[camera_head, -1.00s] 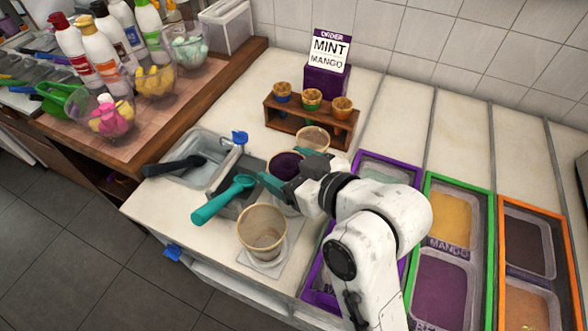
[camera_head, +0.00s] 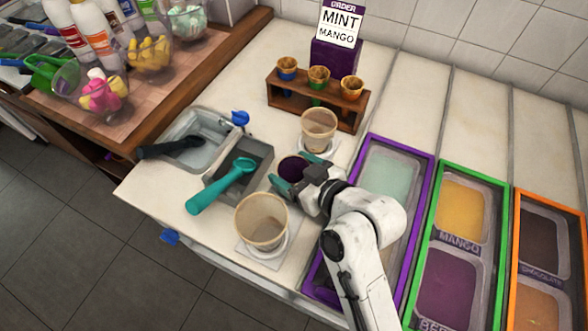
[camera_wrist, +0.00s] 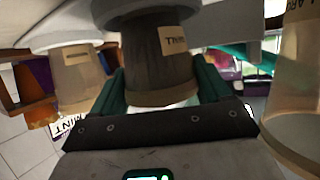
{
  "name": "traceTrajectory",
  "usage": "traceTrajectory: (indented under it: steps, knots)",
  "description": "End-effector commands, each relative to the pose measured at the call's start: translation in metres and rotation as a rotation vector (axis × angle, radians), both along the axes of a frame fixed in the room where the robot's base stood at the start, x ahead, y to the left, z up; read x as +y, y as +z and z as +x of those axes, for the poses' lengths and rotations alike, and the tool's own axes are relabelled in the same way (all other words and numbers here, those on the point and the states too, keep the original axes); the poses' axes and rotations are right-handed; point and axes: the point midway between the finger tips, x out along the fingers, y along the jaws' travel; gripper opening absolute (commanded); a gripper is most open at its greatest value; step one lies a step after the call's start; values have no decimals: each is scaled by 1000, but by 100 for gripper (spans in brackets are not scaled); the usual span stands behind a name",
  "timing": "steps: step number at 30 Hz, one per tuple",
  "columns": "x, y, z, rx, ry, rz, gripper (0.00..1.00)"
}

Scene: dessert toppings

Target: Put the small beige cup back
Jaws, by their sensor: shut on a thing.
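In the wrist view this cup (camera_wrist: 150,60) has a shaded beige-brown wall and a tan label, only partly readable. It is between two beige cups; the gripper hides its base in the head view, so I cannot tell whether it touches the counter. The far beige cup (camera_head: 319,132) stands on a white mat by the wooden rack. The near, wider beige cup (camera_head: 262,224) stands on another white mat; its label shows partly in the wrist view (camera_wrist: 297,60).
A teal scoop (camera_head: 222,187) lies across a grey basin (camera_head: 255,160) left of the cups. A wooden rack (camera_head: 310,100) holds small cones behind. A purple-framed tub (camera_head: 428,170) is close on the right. Bare counter lies left of the near cup.

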Motion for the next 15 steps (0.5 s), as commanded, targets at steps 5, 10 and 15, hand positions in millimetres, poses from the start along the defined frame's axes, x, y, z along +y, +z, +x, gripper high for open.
traceTrajectory:
  steps: [5,10,15]
  knots:
    - [0,-5,0,-2,0,2,37]
    - [0,-5,0,-2,0,2,37]
    - [0,-9,0,-1,0,1,81]
